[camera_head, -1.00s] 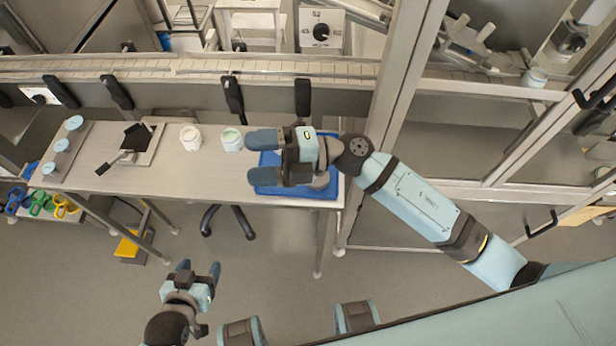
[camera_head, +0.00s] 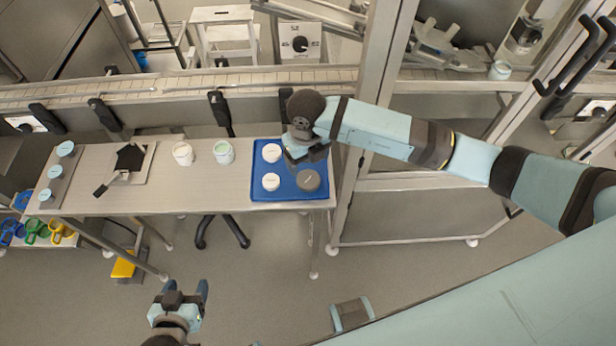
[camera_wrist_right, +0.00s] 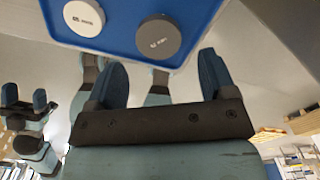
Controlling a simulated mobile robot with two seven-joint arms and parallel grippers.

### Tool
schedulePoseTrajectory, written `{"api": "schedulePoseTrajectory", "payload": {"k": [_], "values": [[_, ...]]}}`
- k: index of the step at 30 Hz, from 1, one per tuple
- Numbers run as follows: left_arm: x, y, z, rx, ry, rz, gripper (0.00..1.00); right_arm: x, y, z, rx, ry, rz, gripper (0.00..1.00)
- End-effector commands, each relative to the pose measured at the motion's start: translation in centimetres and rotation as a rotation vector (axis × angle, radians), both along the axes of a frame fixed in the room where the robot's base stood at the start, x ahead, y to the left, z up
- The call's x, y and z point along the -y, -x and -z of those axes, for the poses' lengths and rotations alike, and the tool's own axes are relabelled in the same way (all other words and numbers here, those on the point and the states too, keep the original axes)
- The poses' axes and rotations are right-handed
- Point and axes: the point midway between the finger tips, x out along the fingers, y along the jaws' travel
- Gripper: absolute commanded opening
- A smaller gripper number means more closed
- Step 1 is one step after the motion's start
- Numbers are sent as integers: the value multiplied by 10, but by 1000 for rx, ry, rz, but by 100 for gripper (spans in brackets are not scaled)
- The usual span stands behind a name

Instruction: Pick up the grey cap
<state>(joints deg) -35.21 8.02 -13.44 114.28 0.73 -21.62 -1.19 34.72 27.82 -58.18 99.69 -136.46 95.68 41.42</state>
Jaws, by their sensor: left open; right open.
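The grey cap (camera_head: 308,180) lies at the front right of the blue tray (camera_head: 286,194) on the table. In the right wrist view the grey cap (camera_wrist_right: 158,38) is ahead of the fingertips, roughly centred between them and apart from them. My right gripper (camera_head: 308,158) is over the tray's right side, just behind the grey cap in the head view, and its own arm partly hides it. In the wrist view this gripper (camera_wrist_right: 161,72) is open and empty. My left gripper (camera_head: 187,289) is open and empty, low in the head view, away from the table.
Two white caps, one at the back (camera_head: 271,152) and one at the front (camera_head: 270,182), lie on the tray's left side. A white jar (camera_head: 183,154) and a greenish jar (camera_head: 223,152) stand left of the tray. A frame post (camera_head: 352,190) stands right of the table.

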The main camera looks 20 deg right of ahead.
Motion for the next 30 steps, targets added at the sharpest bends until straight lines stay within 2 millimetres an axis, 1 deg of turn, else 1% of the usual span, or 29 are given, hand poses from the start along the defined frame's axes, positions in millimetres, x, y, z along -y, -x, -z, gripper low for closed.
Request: {"api": "schedulePoseTrajectory", "payload": {"k": [3,8,13,16,19,25,26,27,29,30], "values": [[0,0,-3,2,1,0,65,0,0,12,0,-1,-1,77],[0,0,-7,2,1,0,65,0,3,22,-2,0,0,77],[0,0,-17,2,-1,-1,65,-2,10,46,-3,-1,-2,77],[-1,-1,-17,4,-2,-4,65,-2,8,60,-2,-1,0,77],[-3,0,-16,2,-3,-6,65,-2,8,66,1,-1,-1,77],[-4,0,-14,-1,-5,-7,65,-2,8,68,1,-1,-2,77],[-4,0,-14,-1,-5,-7,65,-2,8,68,0,-2,-2,75],[-4,0,-14,-1,-5,-7,65,-2,8,68,0,-2,-2,66],[-4,0,-14,-1,-5,-7,65,-2,8,68,0,-2,-2,52],[-4,0,-14,-2,-4,-7,65,-2,8,67,0,-2,-2,43]]}}
